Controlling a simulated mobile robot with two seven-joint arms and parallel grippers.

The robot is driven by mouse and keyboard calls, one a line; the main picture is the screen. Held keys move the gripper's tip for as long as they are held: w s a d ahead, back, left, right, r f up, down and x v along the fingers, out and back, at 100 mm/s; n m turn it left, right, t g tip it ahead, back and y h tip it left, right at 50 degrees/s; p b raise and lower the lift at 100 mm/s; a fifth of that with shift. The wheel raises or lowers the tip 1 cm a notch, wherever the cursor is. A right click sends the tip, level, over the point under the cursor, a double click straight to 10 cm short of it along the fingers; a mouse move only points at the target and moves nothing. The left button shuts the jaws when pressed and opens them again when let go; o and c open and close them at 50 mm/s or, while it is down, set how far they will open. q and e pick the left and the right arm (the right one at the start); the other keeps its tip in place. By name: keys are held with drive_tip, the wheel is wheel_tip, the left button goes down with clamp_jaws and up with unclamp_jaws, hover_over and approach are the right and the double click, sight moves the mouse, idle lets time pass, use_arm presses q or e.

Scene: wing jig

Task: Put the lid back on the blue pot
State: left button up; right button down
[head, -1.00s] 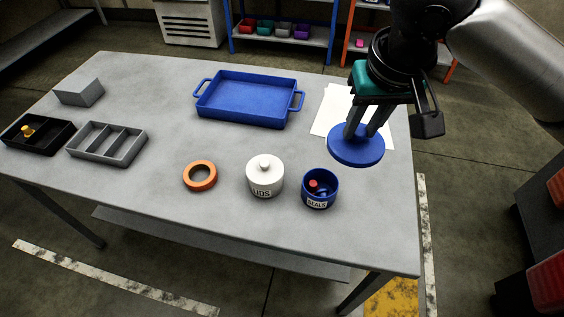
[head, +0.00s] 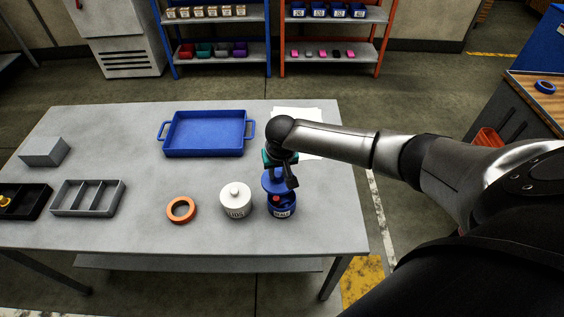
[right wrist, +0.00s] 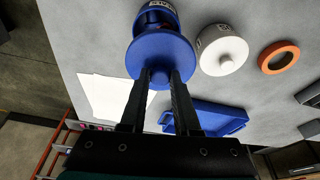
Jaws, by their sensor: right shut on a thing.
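The blue pot (head: 282,211), labelled SEALS, stands upright and uncovered near the table's front right; a red item shows inside. My right gripper (head: 279,172) is shut on the knob of the round blue lid (head: 269,184). The lid is tilted in the head view and held above the far side of the pot's mouth, apart from the rim. In the right wrist view, the fingers (right wrist: 165,82) pinch the lid (right wrist: 165,52), and the pot (right wrist: 154,14) shows partly hidden behind it. My left gripper is out of view.
A white lidded pot (head: 236,206) stands just left of the blue pot. An orange ring (head: 181,210), a grey divided tray (head: 88,198) and a blue tray (head: 207,134) lie further left. White paper (head: 297,115) lies behind. The table's right edge is near.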

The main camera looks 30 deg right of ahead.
sight(282, 182)
drive_tip(key=shift+s+d+f, duration=0.25)
drive_tip(key=shift+d+f, duration=0.2)
drive_tip(key=shift+f+b, duration=0.6)
wheel_tip(282, 182, down, 3)
drive_tip(key=b, duration=0.4)
drive_tip(key=shift+f, duration=0.15)
drive_tip(key=shift+f+b, duration=0.45)
drive_tip(key=shift+f, duration=0.5)
drive_tip(key=shift+p, duration=0.7)
drive_tip(key=shift+f, duration=0.15)
idle(0.6)
drive_tip(key=shift+p, duration=0.5)
idle(0.4)
